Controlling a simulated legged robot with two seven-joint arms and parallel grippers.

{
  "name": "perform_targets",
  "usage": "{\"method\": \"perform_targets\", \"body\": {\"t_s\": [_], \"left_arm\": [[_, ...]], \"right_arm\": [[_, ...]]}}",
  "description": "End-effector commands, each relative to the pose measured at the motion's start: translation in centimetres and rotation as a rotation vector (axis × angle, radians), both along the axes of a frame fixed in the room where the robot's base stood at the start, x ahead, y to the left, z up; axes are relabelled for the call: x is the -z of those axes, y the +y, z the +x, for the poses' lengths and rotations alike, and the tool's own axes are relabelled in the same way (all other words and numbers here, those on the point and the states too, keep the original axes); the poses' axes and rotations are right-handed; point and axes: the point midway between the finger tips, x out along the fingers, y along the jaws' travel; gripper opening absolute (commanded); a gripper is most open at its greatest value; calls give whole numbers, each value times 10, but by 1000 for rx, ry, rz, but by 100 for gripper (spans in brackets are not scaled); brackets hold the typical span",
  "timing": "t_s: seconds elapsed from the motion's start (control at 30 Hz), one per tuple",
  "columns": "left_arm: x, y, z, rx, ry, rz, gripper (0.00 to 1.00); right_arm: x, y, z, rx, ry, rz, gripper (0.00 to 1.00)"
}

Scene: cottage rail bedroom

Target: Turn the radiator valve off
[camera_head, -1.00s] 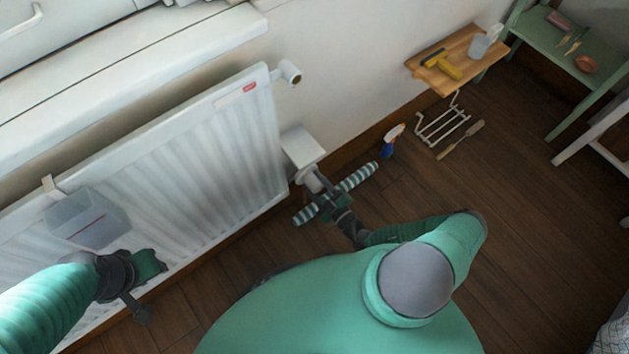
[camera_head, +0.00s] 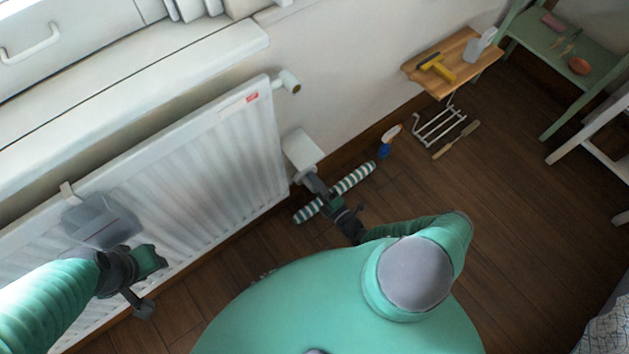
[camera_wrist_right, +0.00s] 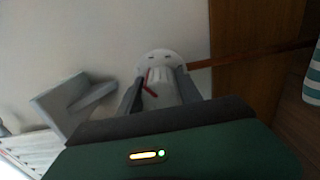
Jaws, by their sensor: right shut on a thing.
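The white radiator (camera_head: 190,165) stands against the wall in the head view. The radiator valve (camera_wrist_right: 163,82) is a white ribbed knob with a red mark in the right wrist view. It sits between the grey fingers of my right gripper (camera_wrist_right: 160,100), which is shut on it. In the head view my right gripper (camera_head: 311,181) is at the radiator's lower right corner, and its fingers mostly hide the valve. My left gripper (camera_head: 148,281) is in front of the radiator's lower left; its finger opening is unclear.
A white box (camera_head: 303,150) is just above the right gripper. A striped roll (camera_head: 355,180) lies on the floor under my right arm. A spray bottle (camera_head: 388,141), a wire rack (camera_head: 438,126) and a wooden shelf (camera_head: 462,68) are further right.

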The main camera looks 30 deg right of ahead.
Motion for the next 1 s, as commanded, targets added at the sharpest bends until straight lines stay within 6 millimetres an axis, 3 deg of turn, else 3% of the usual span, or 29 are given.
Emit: {"method": "perform_targets", "body": {"t_s": [0.7,1.0], "left_arm": [[-29,0,0,0,0,0,36],[-36,0,0,0,0,0,36]], "right_arm": [[2,6,-2,-13,-42,-667,2],[2,6,-2,-13,-60,-872,2]]}}
